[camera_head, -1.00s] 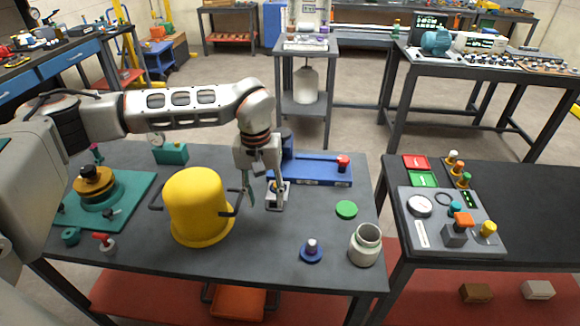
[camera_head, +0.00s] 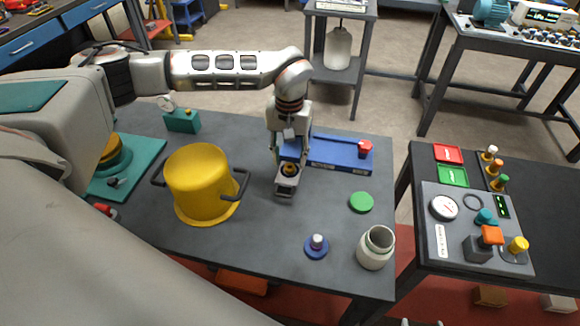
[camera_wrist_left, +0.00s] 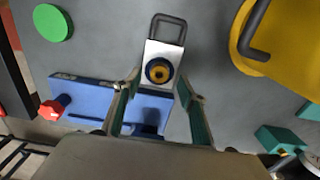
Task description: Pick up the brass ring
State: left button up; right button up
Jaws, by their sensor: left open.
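The brass ring (camera_wrist_left: 159,71) appears as a small gold ring on a dark blue round piece, on a pale plate (camera_wrist_left: 158,50) with a dark loop handle. In the head view the ring (camera_head: 290,170) shows just below my left gripper (camera_head: 289,158). In the left wrist view my left gripper (camera_wrist_left: 159,88) is open, its two green fingers apart with the plate's near part between them. The ring lies between and slightly beyond the fingertips. I cannot tell how high the fingers are above it. My right gripper is not in view.
A blue tray (camera_head: 335,152) with a red knob lies behind the ring. A yellow housing (camera_head: 200,185) with dark handles stands left. A green disc (camera_head: 361,202), a blue-based peg (camera_head: 317,246) and a pale jar (camera_head: 376,247) are right. The front middle tabletop is clear.

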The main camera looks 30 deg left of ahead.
aim_at(290, 169)
pick_arm(q)
jog(key=shift+f, duration=1.25)
grip_shut()
jog(key=shift+w+r, duration=0.1)
